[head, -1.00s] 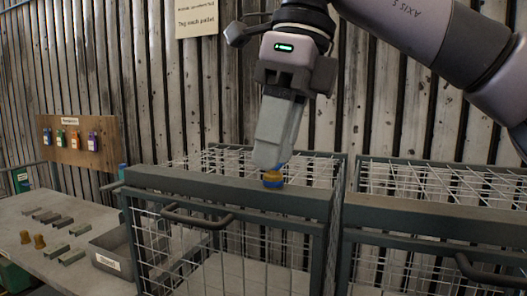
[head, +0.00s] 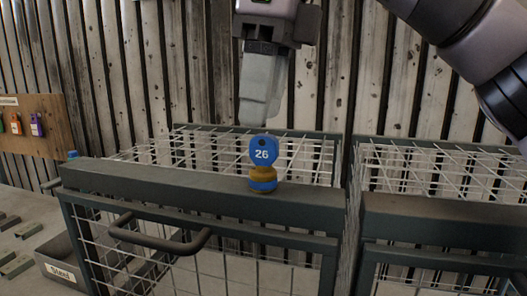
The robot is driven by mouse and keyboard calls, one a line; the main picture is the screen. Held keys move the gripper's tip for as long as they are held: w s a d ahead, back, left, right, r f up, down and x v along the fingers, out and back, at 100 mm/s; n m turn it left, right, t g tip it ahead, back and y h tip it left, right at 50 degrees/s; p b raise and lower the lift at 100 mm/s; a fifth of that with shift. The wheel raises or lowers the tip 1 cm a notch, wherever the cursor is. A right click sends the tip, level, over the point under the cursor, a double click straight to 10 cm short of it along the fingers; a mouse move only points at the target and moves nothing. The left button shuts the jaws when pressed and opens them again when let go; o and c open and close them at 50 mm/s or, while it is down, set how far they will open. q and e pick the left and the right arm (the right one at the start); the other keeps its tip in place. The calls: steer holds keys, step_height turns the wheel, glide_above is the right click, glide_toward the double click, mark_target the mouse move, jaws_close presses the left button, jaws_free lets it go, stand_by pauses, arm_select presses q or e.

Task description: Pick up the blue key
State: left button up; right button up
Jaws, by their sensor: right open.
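The blue key (head: 263,152) has a flat blue head marked 26. It stands upright in a brass lock with a blue band (head: 263,180) on the top front rail of the left wire cage (head: 150,192). Its lower end is hidden in the lock. My right gripper (head: 259,115) is open and empty. It points down, with its fingertips just above or behind the key's head in the picture, apart from it. My left gripper is not in view.
A second wire cage (head: 440,218) stands to the right. A handle (head: 160,238) juts from the left cage's front. At left are a labelled metal bin (head: 62,272), a table with grey bars and a wooden board (head: 45,125) with coloured tags.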

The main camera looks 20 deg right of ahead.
mark_target(265, 135)
steer(key=f, duration=0.4)
steer(key=shift+w+d, duration=0.15)
steer(key=shift+d, duration=0.1)
steer(key=shift+a+f, duration=0.15)
steer(key=shift+f, duration=0.3)
jaws_close()
